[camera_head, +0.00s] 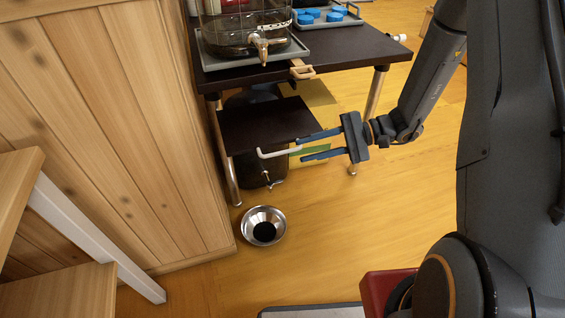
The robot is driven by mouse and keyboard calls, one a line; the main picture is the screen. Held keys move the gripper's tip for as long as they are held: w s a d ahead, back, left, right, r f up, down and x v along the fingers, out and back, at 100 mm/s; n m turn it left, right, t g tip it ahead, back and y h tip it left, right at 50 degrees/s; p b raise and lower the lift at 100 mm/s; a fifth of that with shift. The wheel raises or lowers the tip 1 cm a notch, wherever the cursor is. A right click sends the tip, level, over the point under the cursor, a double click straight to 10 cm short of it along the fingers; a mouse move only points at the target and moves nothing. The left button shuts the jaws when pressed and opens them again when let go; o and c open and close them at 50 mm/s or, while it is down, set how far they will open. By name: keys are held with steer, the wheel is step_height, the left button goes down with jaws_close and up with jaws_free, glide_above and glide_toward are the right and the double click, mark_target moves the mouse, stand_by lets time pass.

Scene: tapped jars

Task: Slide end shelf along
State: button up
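The dark end shelf (250,126) sits below the dark table top (345,48), at the table's near left end beside the wooden wall. A pale bent bar (276,152) shows at the shelf's front right edge; whether it is fixed to the shelf I cannot tell. My gripper (302,149) points left, with its two blue fingers apart. The bar's right end reaches the gap between the fingertips, and I see no finger closed on it. A dark jar with a tap (262,174) is partly hidden under the shelf.
A glass jar with a tap (248,30) stands on a grey tray on the table. A wooden piece (302,69) juts from the table edge. A metal bowl (264,226) is on the floor below the shelf. Table legs stand on both sides. Floor in front is mostly clear.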

mark_target(287, 152)
steer(key=shift+w+f+t+y+b, duration=0.4)
steer(key=shift+w+f+t+b, duration=0.15)
steer(key=shift+w+f, duration=0.55)
steer(key=x, duration=0.7)
steer(key=shift+a, duration=0.2)
steer(key=shift+c, duration=0.4)
jaws_close()
